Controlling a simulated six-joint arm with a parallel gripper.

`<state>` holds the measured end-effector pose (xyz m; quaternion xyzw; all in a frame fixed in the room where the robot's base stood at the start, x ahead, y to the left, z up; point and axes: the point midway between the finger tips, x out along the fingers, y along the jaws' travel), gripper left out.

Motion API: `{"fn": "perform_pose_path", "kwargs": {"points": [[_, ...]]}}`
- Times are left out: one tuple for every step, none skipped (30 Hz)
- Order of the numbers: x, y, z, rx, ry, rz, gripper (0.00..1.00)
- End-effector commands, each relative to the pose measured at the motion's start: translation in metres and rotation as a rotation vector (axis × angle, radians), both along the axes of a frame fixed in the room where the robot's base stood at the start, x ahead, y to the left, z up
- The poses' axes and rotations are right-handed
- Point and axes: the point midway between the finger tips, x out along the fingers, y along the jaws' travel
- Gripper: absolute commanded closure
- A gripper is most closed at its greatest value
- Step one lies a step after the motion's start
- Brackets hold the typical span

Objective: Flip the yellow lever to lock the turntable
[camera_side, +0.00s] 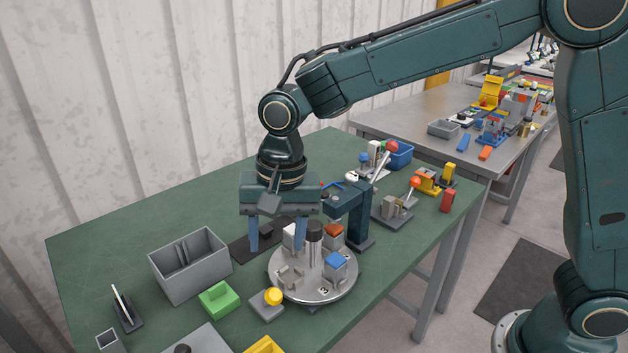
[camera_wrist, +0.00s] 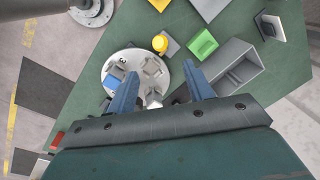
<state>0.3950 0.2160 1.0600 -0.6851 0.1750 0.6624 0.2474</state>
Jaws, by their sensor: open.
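The turntable (camera_side: 318,296) is a round grey disc on the green table, and it also shows in the wrist view (camera_wrist: 125,58). It carries a blue block (camera_side: 336,260), an orange-red block (camera_side: 334,230), a white block (camera_side: 289,237) and a dark central post (camera_side: 314,236). A yellow round knob (camera_side: 273,296) on a small grey base stands beside the turntable's front edge; it appears as a yellow disc in the wrist view (camera_wrist: 160,43). Whether it is the lever's end is unclear. My gripper (camera_side: 277,249) is open and empty, fingers pointing down above the turntable's back left side.
A grey divided bin (camera_side: 190,282) and a green block (camera_side: 218,300) stand left of the turntable. A dark teal post (camera_side: 351,215) rises close behind it. Several lever fixtures and a blue bin (camera_side: 399,154) are at the back right. The table's far left is clear.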

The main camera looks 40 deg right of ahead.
Motion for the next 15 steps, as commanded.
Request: {"fn": "perform_pose_path", "kwargs": {"points": [[0.000, 0.000, -0.006, -0.002, 0.004, 0.000, 0.48], [0.000, 0.001, -0.009, -0.002, 0.004, 0.000, 0.48], [0.000, 0.001, -0.014, -0.002, 0.003, 0.000, 0.48], [0.000, 0.001, -0.017, -0.003, 0.003, 0.000, 0.48], [0.001, 0.002, -0.021, -0.003, 0.003, -0.001, 0.48], [0.001, 0.002, -0.027, -0.003, 0.005, -0.001, 0.48], [0.001, 0.002, -0.032, -0.003, 0.005, -0.001, 0.48], [0.002, 0.003, -0.036, -0.002, 0.004, -0.001, 0.48], [0.002, 0.003, -0.042, -0.003, 0.004, 0.000, 0.48], [0.002, 0.004, -0.047, -0.002, 0.004, 0.000, 0.48], [0.002, 0.004, -0.052, -0.003, 0.004, 0.000, 0.48], [0.003, 0.005, -0.058, -0.002, 0.004, 0.000, 0.48], [0.003, 0.005, -0.062, -0.003, 0.004, 0.000, 0.48], [0.003, 0.006, -0.067, -0.002, 0.005, 0.000, 0.48], [0.003, 0.006, -0.073, -0.002, 0.004, 0.000, 0.48]]}}
